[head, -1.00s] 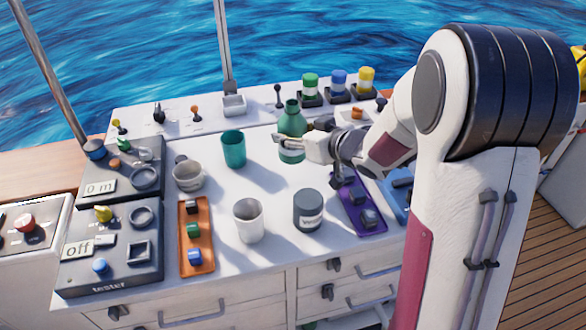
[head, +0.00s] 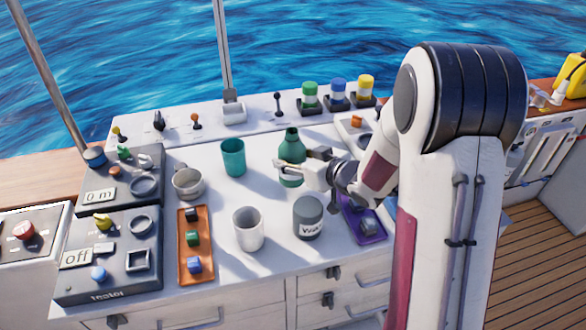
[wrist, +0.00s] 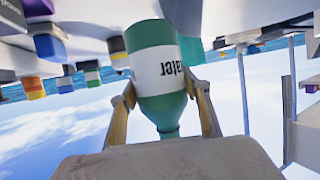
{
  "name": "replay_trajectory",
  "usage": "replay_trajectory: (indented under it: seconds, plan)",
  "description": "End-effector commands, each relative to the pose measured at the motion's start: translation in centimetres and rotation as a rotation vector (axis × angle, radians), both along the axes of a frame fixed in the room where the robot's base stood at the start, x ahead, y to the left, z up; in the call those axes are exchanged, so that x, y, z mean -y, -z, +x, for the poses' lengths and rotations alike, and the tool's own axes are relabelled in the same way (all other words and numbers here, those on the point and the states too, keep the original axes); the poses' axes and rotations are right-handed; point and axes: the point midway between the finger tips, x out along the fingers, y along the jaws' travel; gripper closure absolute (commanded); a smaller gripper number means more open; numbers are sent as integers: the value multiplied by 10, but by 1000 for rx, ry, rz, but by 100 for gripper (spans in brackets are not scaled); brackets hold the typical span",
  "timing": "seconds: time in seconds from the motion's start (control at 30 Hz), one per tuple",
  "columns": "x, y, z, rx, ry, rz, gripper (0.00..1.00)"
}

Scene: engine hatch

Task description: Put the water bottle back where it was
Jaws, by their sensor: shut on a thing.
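The water bottle (head: 291,147) is green with a white band and stands upright over the white counter, behind the grey jar. My gripper (head: 286,166) is shut on it from the right, with its fingers around the bottle's body. In the wrist view the bottle (wrist: 158,75) appears upside down with its "water" label between the two fingers of my gripper (wrist: 165,95). I cannot tell whether its base touches the counter.
A teal cup (head: 233,158), a beige mug (head: 188,183), a white cup (head: 248,230) and a grey jar (head: 308,218) stand around it. An orange tray (head: 195,276) and a purple tray (head: 373,238) lie nearer the front. Capped containers (head: 338,94) line the back.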

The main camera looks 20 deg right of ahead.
Motion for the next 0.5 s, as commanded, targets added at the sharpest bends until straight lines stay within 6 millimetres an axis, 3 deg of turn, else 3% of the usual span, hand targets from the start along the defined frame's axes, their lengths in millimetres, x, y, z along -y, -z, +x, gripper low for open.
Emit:
replay_trajectory:
  seconds: [0.5]
  plan:
    - [0, 35, 0, 0, 1, 0, 84]
